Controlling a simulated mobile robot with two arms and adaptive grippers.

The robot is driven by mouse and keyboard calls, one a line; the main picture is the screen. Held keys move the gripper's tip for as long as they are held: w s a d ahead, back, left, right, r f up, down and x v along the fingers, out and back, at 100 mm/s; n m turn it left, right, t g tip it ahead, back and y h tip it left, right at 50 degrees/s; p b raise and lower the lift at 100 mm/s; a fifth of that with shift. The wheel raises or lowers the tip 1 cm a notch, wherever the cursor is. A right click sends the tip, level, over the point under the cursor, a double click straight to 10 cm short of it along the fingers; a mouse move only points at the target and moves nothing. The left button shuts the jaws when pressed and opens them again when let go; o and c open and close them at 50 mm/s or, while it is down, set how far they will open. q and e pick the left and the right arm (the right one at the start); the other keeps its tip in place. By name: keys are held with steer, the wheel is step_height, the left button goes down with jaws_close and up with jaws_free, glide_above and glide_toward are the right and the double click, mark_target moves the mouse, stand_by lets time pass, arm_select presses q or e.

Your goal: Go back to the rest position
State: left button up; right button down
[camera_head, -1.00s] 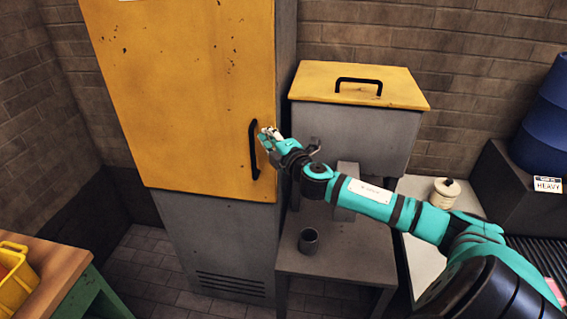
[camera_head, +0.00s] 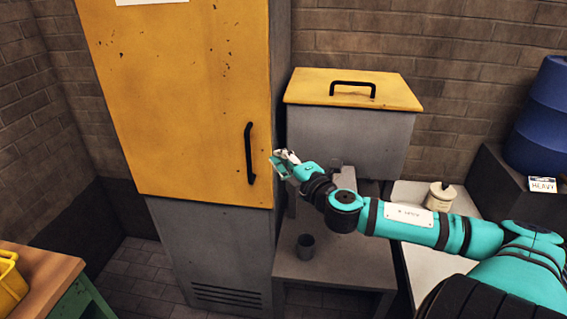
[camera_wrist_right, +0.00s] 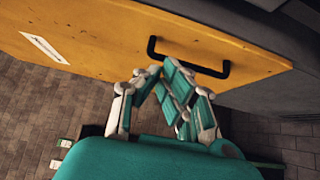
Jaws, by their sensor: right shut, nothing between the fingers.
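My right gripper (camera_head: 283,163) is shut and empty, just right of the tall yellow cabinet door (camera_head: 185,100) in the head view. The door's black handle (camera_head: 250,153) is to the left of the fingertips, with a small gap between them. In the right wrist view the closed fingers (camera_wrist_right: 160,72) meet in front of the yellow door, and the handle (camera_wrist_right: 190,58) shows beyond them. The yellow door is closed. My left gripper is not in view.
A grey box with a yellow lid (camera_head: 352,90) stands behind my right arm. A dark cup (camera_head: 306,246) stands on a grey low table (camera_head: 335,268). A white spool (camera_head: 441,196), a blue barrel (camera_head: 541,120) and a wooden bench (camera_head: 45,280) are nearby.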

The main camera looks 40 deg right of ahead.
steer(key=shift+s, duration=0.35)
steer(key=shift+a, duration=0.1)
